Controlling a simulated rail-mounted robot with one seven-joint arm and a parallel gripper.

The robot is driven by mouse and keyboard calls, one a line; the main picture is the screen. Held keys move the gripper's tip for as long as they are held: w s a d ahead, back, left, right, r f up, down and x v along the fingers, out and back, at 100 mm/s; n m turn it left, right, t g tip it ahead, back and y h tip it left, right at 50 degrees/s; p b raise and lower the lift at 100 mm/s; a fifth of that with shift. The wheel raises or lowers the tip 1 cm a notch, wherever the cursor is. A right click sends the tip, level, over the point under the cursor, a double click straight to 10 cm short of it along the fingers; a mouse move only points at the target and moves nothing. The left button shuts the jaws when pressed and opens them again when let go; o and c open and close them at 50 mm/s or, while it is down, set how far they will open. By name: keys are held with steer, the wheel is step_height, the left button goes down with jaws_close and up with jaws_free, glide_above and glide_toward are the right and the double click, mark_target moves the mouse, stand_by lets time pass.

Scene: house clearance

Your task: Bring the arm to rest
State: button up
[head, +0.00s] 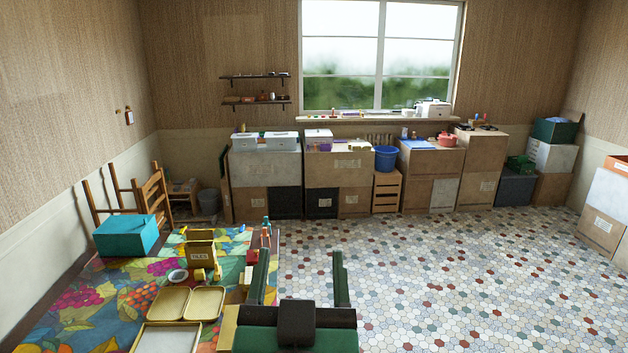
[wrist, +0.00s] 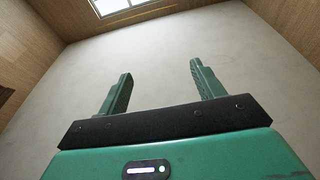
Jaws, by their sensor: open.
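My gripper (head: 300,280) shows at the lower middle of the head view, with its two green fingers spread apart. Nothing is between the fingers. In the wrist view my gripper (wrist: 155,90) is also open and empty. The wrist view looks past the fingers to a plain pale surface, with wood-toned panels and a window at its edges. In the head view the gripper appears just right of the table's right edge, in front of the tiled floor. I cannot tell its exact height.
A table with a fruit-patterned cloth (head: 118,300) fills the lower left. Cartons (head: 338,170) line the back wall. The tiled floor (head: 450,270) at right is clear.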

steer(key=s+d+r+t+p, duration=0.2)
steer(key=s+r+t+p, duration=0.2)
steer(key=s+r, duration=1)
step_height(320, 180, up, 16)
steer(key=p, duration=1.6)
steer(key=shift+w+a+r+n+y, duration=0.15)
steer(key=shift+w+a+n+y, duration=0.2)
steer(key=shift+w+y, duration=0.1)
